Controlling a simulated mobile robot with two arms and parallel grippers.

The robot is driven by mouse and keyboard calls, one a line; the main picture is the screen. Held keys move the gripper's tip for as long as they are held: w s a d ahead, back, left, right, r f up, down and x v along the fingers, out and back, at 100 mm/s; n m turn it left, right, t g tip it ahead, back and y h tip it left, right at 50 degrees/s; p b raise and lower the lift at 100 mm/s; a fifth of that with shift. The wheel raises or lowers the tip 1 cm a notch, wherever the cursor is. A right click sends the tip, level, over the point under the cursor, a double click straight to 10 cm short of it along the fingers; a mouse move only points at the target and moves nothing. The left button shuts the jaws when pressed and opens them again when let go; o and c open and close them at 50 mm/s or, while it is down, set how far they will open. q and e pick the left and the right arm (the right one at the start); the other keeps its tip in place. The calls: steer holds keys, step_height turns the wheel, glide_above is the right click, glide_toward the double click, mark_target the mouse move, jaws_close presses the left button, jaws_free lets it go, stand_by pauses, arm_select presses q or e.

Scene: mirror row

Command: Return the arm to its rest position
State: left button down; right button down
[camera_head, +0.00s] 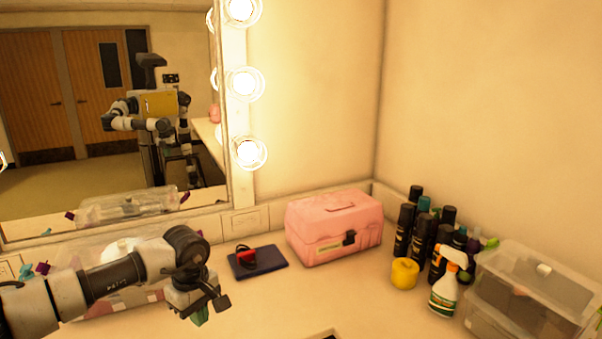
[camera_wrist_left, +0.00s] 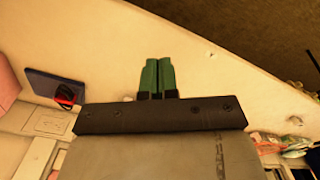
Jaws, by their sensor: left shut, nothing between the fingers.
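My left arm comes in from the left in the head view and stretches over the counter, with the left gripper (camera_head: 200,314) pointing down at its end. In the left wrist view the two green fingers of the left gripper (camera_wrist_left: 157,75) lie side by side, shut with nothing between them. Bare counter shows around the fingertips. My right gripper is not seen directly in front of me; only a small reflection of my body shows in the mirror (camera_head: 110,190).
A dark blue flat item (camera_head: 270,264) with a red and black thing on it lies right of the gripper. The front-middle counter is mostly clear.

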arm_select(q)
steer(key=s+d+f+n+t+h, duration=0.1)
steer(key=d+f+n+h, duration=1.15)
steer(key=d+n, duration=0.2)
steer(key=s+a+f+n+t+y, duration=0.1)
steer(key=s+a+f+n+t, duration=0.15)
steer(key=f+n+t, duration=0.5)
steer(key=s+a+f+n+t+y, duration=0.1)
steer(key=a+f+n+t+y, duration=0.15)
steer(key=f+n, duration=0.9)
steer(key=s+a+f+n+g+y, duration=0.1)
steer(key=s+a+f+n+y, duration=0.25)
steer(key=s+f+n, duration=0.5)
steer(key=s+a+f+n+g+y, duration=0.25)
steer(key=s+a+f+n, duration=0.25)
steer(key=s+f+n, duration=0.3)
steer(key=s+a+f+n+g+y, duration=0.1)
steer(key=s+f+n+g, duration=0.2)
steer(key=s, duration=1.2)
steer(key=s+a+f+n+g+y, duration=0.2)
steer(key=s+f+n, duration=0.3)
steer(key=s, duration=0.9)
steer(key=shift+s+a+g, duration=0.2)
steer(key=shift+s+g, duration=0.15)
steer(key=shift+g, duration=0.4)
